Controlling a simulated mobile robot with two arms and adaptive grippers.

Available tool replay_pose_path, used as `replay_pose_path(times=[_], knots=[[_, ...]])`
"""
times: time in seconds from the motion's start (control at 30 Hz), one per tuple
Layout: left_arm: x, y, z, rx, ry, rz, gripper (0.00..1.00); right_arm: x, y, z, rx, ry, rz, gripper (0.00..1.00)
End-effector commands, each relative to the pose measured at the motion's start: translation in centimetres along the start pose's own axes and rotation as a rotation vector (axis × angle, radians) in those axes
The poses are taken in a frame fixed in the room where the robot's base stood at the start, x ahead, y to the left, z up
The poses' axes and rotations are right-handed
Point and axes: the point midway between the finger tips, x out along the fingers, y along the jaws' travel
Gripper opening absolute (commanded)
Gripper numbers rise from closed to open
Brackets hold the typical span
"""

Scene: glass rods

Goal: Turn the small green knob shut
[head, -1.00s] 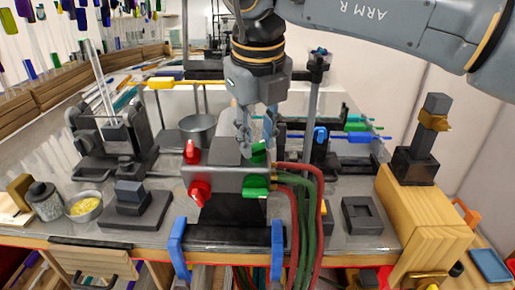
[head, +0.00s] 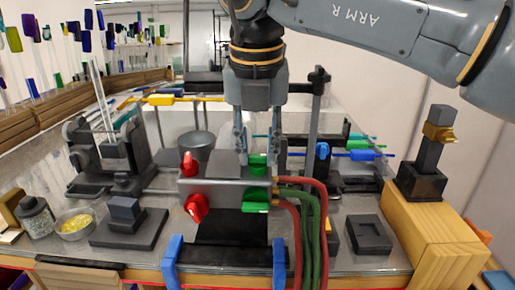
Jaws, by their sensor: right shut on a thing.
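The small green knob (head: 257,162) sits on top of the grey valve block (head: 223,187), at its right end. A larger green knob (head: 256,200) is on the block's front face below it. My right gripper (head: 259,158) points straight down over the block, with one finger on each side of the small green knob. It is shut on that knob. The fingertips partly overlap the knob's edges. My left gripper is not in view.
Two red knobs, a small one on top (head: 190,163) and a larger one in front (head: 196,207), are on the block's left end. Red and green hoses (head: 318,220) curve down on the right. Blue handles (head: 172,262) stand in front.

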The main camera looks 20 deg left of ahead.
Motion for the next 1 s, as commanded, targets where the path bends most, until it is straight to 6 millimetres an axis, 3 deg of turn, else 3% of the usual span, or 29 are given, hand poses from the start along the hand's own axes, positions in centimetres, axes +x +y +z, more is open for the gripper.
replay_pose_path(times=[0.37,0.4,0.5,0.83,1.0], knots=[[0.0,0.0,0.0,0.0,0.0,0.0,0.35,-0.1,0.0,0.1,0.009,-0.004,0.001,0.0],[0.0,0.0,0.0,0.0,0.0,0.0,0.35,-0.1,0.0,0.1,0.009,-0.004,0.001,0.3],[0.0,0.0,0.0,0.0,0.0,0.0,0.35,-0.1,0.0,0.1,0.009,-0.004,0.001,0.5],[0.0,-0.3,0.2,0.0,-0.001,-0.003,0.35,-0.2,0.0,0.1,0.006,-0.002,0.001,0.51],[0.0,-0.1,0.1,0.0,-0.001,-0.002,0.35,-2.0,0.0,0.1,0.008,-0.005,0.001,0.51]])
